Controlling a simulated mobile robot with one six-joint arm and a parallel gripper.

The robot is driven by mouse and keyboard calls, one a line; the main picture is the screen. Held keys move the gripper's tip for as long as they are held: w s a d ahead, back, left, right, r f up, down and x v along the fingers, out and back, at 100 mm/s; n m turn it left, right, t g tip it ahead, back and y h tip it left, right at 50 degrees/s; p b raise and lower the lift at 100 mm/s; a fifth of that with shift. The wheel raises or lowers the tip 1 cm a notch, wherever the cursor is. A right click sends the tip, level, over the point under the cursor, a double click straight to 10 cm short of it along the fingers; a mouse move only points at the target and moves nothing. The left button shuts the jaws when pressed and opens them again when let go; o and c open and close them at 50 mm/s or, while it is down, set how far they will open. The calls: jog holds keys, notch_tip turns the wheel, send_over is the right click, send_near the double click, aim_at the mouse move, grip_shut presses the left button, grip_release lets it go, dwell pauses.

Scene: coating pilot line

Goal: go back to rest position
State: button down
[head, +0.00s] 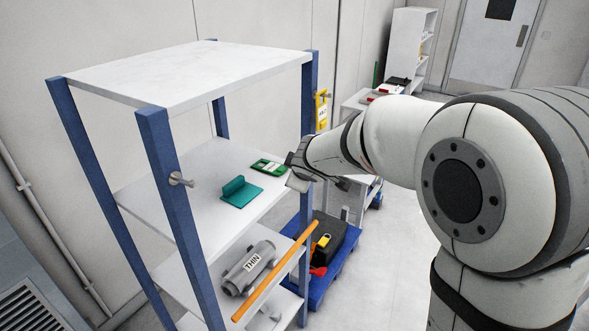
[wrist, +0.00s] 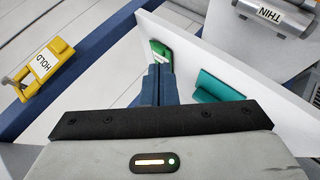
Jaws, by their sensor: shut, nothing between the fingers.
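My arm reaches in from the right in the head view. My gripper (head: 299,180) is beside the right end of the rack's middle shelf (head: 215,160). In the wrist view its two blue fingers (wrist: 157,84) are together with nothing between them. A green card-like item (head: 268,166) lies on the shelf close to the gripper; it also shows just beyond the fingertips in the wrist view (wrist: 160,50). A teal angled block (head: 240,191) sits farther left on that shelf, to the right of the fingers in the wrist view (wrist: 215,88).
The rack's blue post (head: 309,95) stands close to my gripper. Below are a grey THIN cylinder (head: 250,268), an orange bar (head: 275,270) and a blue pallet (head: 330,275). A white cart (head: 355,105) stands behind; floor is clear at centre right.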

jog(key=shift+d+r, duration=0.1)
dwell(0.3)
jog(key=s+d+r+m+g+h, duration=0.25)
jog(key=s+d+m, duration=0.45)
jog(key=s+d, duration=0.55)
jog(key=s+d+f+m+g, duration=0.2)
jog(key=s+m, duration=0.1)
jog(key=s, duration=0.6)
jog(key=s+d+f+m+g, duration=0.2)
jog(key=s+d+m, duration=0.1)
jog(key=s, duration=0.6)
jog(key=shift+s+d+m, duration=0.25)
jog(key=shift+s+m, duration=0.05)
jog(key=shift+m, duration=0.5)
